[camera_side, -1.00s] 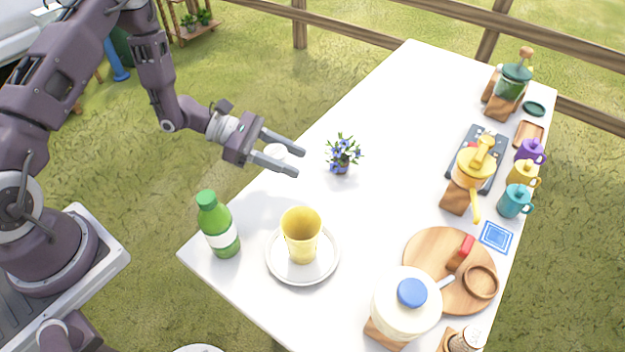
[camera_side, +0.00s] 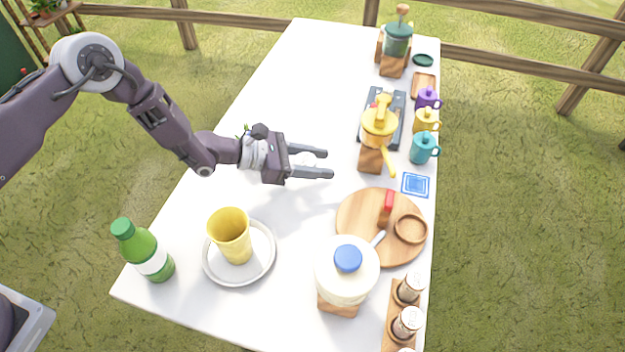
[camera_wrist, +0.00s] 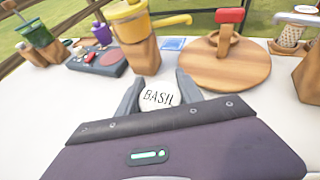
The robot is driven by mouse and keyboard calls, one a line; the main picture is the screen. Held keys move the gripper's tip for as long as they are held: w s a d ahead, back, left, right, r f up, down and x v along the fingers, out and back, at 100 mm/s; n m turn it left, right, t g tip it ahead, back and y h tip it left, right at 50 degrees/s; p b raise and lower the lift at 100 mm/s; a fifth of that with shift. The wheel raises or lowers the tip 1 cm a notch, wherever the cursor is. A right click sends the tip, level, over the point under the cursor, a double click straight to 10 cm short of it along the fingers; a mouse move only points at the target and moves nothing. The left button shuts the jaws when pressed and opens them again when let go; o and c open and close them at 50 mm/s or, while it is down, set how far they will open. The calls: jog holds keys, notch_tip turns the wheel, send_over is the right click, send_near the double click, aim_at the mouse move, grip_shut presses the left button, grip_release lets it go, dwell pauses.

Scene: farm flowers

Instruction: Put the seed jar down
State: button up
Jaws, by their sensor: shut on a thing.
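My gripper (camera_side: 328,163) is shut on the seed jar (camera_wrist: 159,96), a small white jar whose top carries dark lettering that looks like "BASIL". In the wrist view the jar sits between the two grey fingers. In the side view the white seed jar (camera_side: 304,160) is mostly hidden by the fingers and blends with the table. The gripper is over the middle of the white table (camera_side: 270,105). I cannot tell whether the jar touches the table or is held above it.
A round wooden board (camera_side: 360,225) is ahead to the right, and a yellow grinder (camera_side: 379,125) stands beyond. A yellow cup (camera_side: 232,238) on a plate (camera_side: 212,262), a green bottle (camera_side: 140,250) and a cream jar with blue knob (camera_side: 345,280) stand nearer. The back left table is clear.

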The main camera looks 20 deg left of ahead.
aim_at(318, 185)
notch_tip(318, 185, down, 5)
jog(key=shift+f, duration=0.1)
jog(key=o, duration=1.4)
jog(key=shift+f, duration=0.15)
jog(key=shift+c, duration=0.2)
